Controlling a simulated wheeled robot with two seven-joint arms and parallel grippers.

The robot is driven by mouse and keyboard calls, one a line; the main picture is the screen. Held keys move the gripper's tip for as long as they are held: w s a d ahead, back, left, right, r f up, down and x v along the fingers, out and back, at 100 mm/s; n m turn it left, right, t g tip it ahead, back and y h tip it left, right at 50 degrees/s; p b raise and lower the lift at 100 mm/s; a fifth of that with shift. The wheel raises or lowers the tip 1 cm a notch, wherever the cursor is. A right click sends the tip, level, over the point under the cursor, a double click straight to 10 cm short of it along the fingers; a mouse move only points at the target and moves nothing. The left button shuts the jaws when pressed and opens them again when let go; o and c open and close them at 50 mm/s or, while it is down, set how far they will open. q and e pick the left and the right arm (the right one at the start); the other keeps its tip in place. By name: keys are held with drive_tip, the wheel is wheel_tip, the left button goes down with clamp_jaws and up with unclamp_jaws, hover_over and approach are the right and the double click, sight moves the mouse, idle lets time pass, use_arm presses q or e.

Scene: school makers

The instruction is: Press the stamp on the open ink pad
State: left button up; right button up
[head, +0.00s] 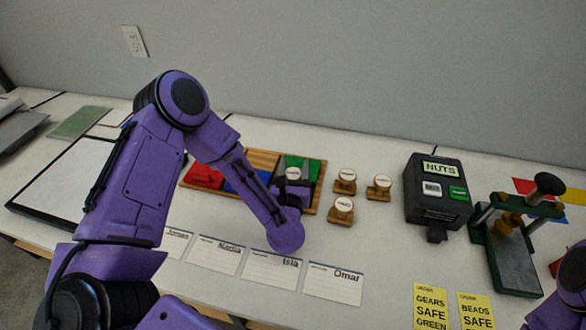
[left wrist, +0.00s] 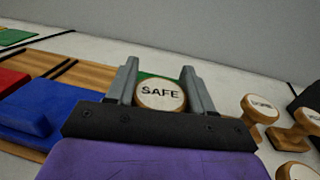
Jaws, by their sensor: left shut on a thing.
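My left gripper (head: 292,183) is shut on a wooden stamp with a round white cap labelled SAFE (left wrist: 161,93). The stamp's cap also shows in the head view (head: 293,173), over the right part of a wooden tray (head: 262,158). A green pad (head: 311,166) lies at the tray's right end, just behind and around the stamp, and shows between the fingers in the left wrist view. The stamp's underside is hidden, so I cannot tell whether it touches the pad. A blue pad (left wrist: 48,112) and a red pad (head: 204,176) sit to the left. My right gripper is not in view.
Three other stamps (head: 345,181) stand right of the tray. A black NUTS box (head: 437,192) and a green press (head: 510,250) stand further right. Name cards (head: 271,270) and yellow order cards (head: 431,305) lie in front. A wall rises behind.

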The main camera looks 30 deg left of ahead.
use_arm(q)
drive_tip(key=shift+s, duration=0.1)
wheel_tip(320, 180, up, 5)
drive_tip(key=p, duration=0.3)
drive_tip(key=shift+p, duration=0.3)
drive_tip(key=shift+f, duration=0.1)
